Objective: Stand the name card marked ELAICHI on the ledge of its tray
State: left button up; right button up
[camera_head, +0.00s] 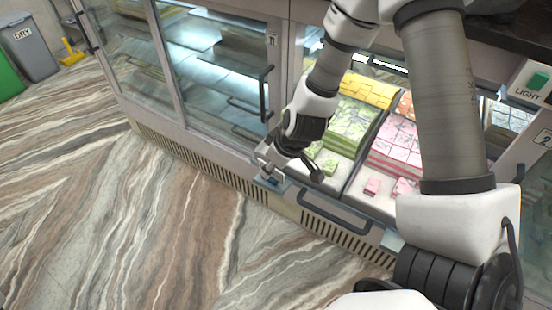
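My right gripper (270,168) is at the front edge of the sweets counter, just left of the tray with green sweets (350,122). A small bluish-grey piece shows at its tip, but I cannot tell whether it is a card or part of the gripper. I cannot tell whether the fingers are open or shut. No ELAICHI lettering is readable, and I cannot make out the name card. My wrist and forearm cover part of the tray and its ledge. My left gripper is not in view.
Pink sweets (396,145) lie in the tray to the right, with yellow sweets (370,90) behind the green ones. Glass doors (215,60) with dark handles close the left of the counter. A drawer handle (333,213) juts out below. The marbled floor (130,220) is clear.

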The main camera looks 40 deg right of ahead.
jog(key=v, duration=1.1)
jog(key=shift+s+r, duration=0.25)
jog(key=shift+r, duration=0.1)
